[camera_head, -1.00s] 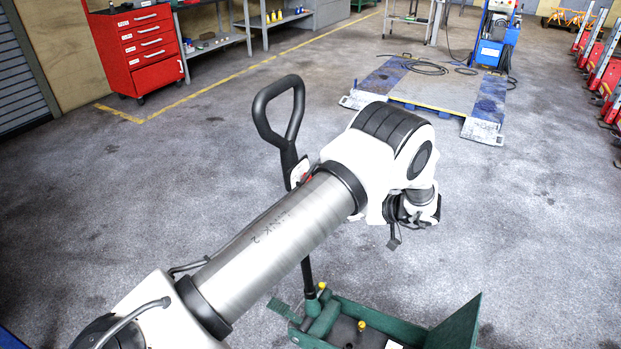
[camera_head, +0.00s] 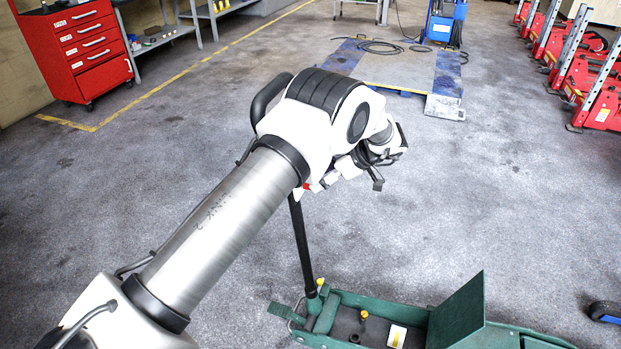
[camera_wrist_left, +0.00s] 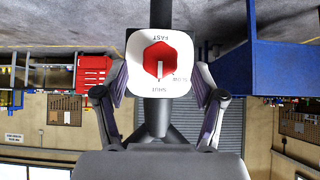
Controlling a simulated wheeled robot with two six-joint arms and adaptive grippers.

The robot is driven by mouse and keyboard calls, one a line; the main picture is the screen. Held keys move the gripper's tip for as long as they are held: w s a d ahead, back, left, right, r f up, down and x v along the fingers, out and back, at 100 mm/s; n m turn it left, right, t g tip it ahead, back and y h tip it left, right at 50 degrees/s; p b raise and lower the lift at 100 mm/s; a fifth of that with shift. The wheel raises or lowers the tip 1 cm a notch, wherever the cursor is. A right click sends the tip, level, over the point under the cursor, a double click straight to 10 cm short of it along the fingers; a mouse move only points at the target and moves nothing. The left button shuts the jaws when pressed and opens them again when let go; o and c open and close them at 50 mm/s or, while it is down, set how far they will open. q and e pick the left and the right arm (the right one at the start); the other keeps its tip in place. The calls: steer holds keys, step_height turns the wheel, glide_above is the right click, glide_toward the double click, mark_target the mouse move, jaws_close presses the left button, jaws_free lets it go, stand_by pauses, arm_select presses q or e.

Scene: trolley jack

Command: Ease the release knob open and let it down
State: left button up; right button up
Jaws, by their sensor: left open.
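The trolley jack (camera_head: 378,301) is green and sits low at the bottom of the head view. The release knob (camera_wrist_left: 160,62) is a red hexagon with a white pointer on a white plate (camera_wrist_left: 138,80) marked FAST, SLOW and SHUT. The pointer lies toward SHUT. A bit of the red knob (camera_head: 306,187) shows in the head view. My left gripper (camera_wrist_left: 159,86) is open, its fingers either side of the plate; contact cannot be told. My right gripper is not in view.
A red drawer cabinet (camera_head: 92,50) and shelves stand at the back left. A blue lift platform (camera_head: 400,72) lies at the back. Red stands (camera_head: 602,95) line the right. The floor between is clear.

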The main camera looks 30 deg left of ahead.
arm_select(q)
steer(key=x, duration=0.4)
steer(key=shift+s+a+r, duration=0.1)
steer(key=shift+a+r, duration=0.05)
steer(key=shift+a, duration=0.05)
steer(key=shift+d, duration=0.2)
steer(key=c, duration=1.1)
steer(key=shift+c, duration=0.2)
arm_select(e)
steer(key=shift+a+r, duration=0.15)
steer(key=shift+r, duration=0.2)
